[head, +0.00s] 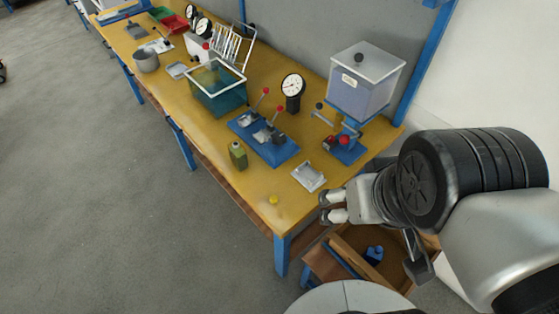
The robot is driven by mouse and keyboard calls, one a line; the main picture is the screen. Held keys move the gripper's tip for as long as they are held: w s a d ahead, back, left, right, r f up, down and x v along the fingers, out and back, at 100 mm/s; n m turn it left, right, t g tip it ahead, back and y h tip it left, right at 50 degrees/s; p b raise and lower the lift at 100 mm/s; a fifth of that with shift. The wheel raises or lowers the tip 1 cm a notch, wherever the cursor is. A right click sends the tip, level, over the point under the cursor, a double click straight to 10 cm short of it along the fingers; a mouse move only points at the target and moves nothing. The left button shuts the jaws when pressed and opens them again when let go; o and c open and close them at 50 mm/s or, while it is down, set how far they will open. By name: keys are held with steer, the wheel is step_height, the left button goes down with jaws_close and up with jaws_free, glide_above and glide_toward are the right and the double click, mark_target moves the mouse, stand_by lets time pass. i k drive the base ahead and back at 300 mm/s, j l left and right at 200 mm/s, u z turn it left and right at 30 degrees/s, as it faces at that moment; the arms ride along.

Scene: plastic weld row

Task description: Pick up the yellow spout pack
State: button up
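A small olive-yellow pack (238,156) with a dark top stands upright near the front edge of the yellow bench. It looks like the spout pack, though its spout is too small to make out clearly. My gripper (323,207) is at the bench's near right end, to the right of and nearer than the pack. Its two fingers point left and are apart, with nothing visible between them. The gripper is well clear of the pack.
A small yellow round item (273,200) lies on the bench (245,190) near its corner. A blue clamp fixture (265,139), a metal tray (309,176) and a teal bin (217,88) stand near the pack. A wooden box (345,254) is below my gripper. Open floor lies left.

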mark_target(238, 155)
steer(key=i+j+z, duration=0.2)
steer(key=j, duration=0.4)
steer(key=j+z, duration=0.15)
steer(key=j, duration=0.5)
steer(key=i+j+z, duration=0.2)
steer(key=j, duration=0.45)
steer(key=k+l, duration=0.05)
